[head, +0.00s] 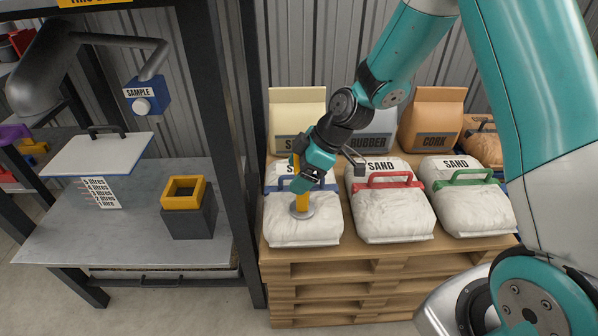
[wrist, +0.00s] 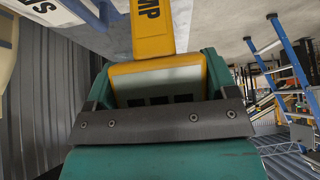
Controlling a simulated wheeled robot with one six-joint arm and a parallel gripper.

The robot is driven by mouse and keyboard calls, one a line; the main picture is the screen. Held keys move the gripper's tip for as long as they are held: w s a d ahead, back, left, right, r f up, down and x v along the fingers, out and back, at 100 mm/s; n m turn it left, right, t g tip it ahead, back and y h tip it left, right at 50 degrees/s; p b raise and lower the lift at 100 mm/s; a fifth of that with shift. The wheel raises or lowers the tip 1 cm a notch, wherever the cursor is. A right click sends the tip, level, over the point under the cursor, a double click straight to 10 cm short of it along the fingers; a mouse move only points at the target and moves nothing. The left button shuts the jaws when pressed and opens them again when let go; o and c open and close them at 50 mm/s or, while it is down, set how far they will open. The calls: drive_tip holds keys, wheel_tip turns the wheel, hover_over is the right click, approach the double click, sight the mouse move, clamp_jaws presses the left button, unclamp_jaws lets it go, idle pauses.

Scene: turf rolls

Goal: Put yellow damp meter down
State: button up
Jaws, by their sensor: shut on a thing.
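My gripper (head: 306,178) is shut on the yellow damp meter (head: 302,199). The meter is roughly upright, with a round grey foot at its lower end, over the front of the left sand bag (head: 290,230) with a blue handle. The foot appears to be at the bag's top surface; I cannot tell whether it touches. In the wrist view the yellow meter (wrist: 153,30), with the letters "MP" showing, sticks out beyond my gripper (wrist: 160,85). The gripper hides part of the meter.
Sand bags with a red handle (head: 390,205) and a green handle (head: 468,195) share the wooden pallet (head: 390,270). Labelled sacks stand behind.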

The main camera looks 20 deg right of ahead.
drive_tip(key=o, duration=1)
drive_tip(key=shift+f, duration=0.1)
drive_tip(key=shift+d+r, duration=0.15)
drive_tip(key=shift+r, duration=0.25)
drive_tip(key=p+v, duration=0.2)
drive_tip(key=v, duration=0.9)
drive_tip(key=s+a+r+m, duration=0.2)
drive_tip(key=s+a+r, duration=0.1)
drive_tip(key=s, duration=0.4)
drive_tip(key=s+a+r+m+g+h, duration=0.1)
drive_tip(key=s+a+r+m, duration=0.2)
drive_tip(key=s, duration=0.5)
drive_tip(key=s+a+r+m+g+h, duration=0.1)
drive_tip(key=s+a+r+m, duration=0.1)
drive_tip(key=s, duration=0.5)
drive_tip(key=shift+s+a+r, duration=0.2)
drive_tip(key=shift+a+r, duration=0.15)
drive_tip(key=shift+r, duration=0.15)
drive_tip(key=shift+s+a+r, duration=0.2)
drive_tip(key=shift+a+r, duration=0.1)
drive_tip(key=shift+r, duration=0.2)
drive_tip(key=shift+r, duration=0.1)
